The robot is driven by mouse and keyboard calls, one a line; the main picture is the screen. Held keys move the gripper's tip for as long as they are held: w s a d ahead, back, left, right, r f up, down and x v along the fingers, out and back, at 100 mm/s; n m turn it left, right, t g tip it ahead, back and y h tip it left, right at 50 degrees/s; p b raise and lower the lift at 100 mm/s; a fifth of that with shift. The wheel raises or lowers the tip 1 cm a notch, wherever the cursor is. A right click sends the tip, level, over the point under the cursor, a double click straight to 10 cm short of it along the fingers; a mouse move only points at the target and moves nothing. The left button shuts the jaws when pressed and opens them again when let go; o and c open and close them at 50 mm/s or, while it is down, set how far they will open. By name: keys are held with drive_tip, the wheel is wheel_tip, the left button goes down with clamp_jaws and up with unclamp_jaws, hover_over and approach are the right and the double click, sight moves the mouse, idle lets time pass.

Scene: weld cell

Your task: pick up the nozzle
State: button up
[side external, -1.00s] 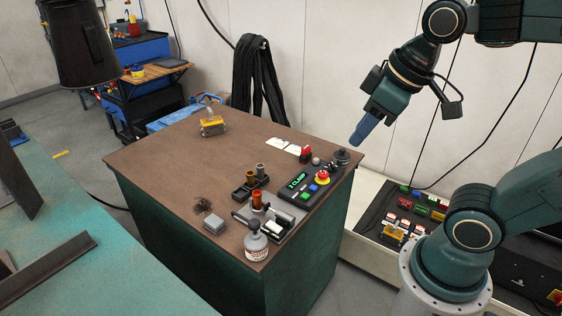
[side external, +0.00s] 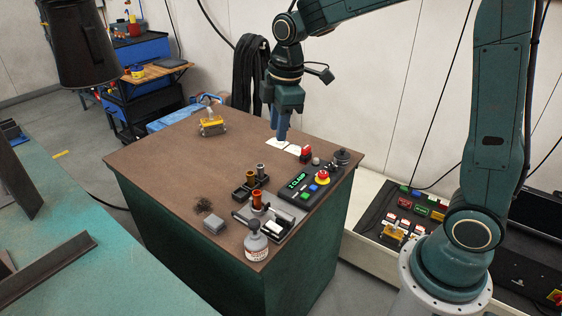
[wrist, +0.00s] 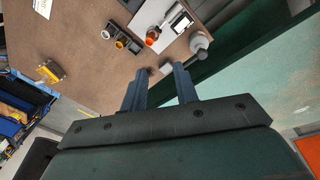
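A copper-orange cylinder that looks like a nozzle (side external: 257,200) stands on a grey plate on the brown bench top; the wrist view shows its round rim (wrist: 152,36) from above. A black holder (side external: 239,194) beside it carries a brown cylinder (side external: 250,178) and a grey cylinder (side external: 260,170). I cannot tell for certain which piece is the task's nozzle. My gripper (side external: 282,138) points down, above the back part of the bench, apart from all these pieces. In the wrist view its two fingers (wrist: 160,70) are spread with nothing between them.
A white bottle (side external: 256,246) stands at the bench's front corner. A control box with buttons (side external: 307,189) is at right. A yellow piece (side external: 212,127) sits at the back left.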

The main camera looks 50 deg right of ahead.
drive_tip(key=w+f+n+g, duration=0.1)
drive_tip(key=w+f+n, duration=0.3)
drive_tip(key=w+f, duration=0.4)
wheel_tip(320, 180, down, 2)
drive_tip(key=shift+d+f+n+g, duration=0.1)
drive_tip(key=shift+d+n+g, duration=0.2)
drive_tip(key=shift+d+n, duration=0.1)
hover_over(257, 192)
drive_tip(key=shift+d+f, duration=0.1)
drive_tip(key=shift+f, duration=4.2)
drive_tip(key=shift+f, duration=2.6)
drive_tip(key=c, duration=0.6)
drive_tip(key=shift+r, duration=0.15)
drive_tip(key=shift+c, duration=0.2)
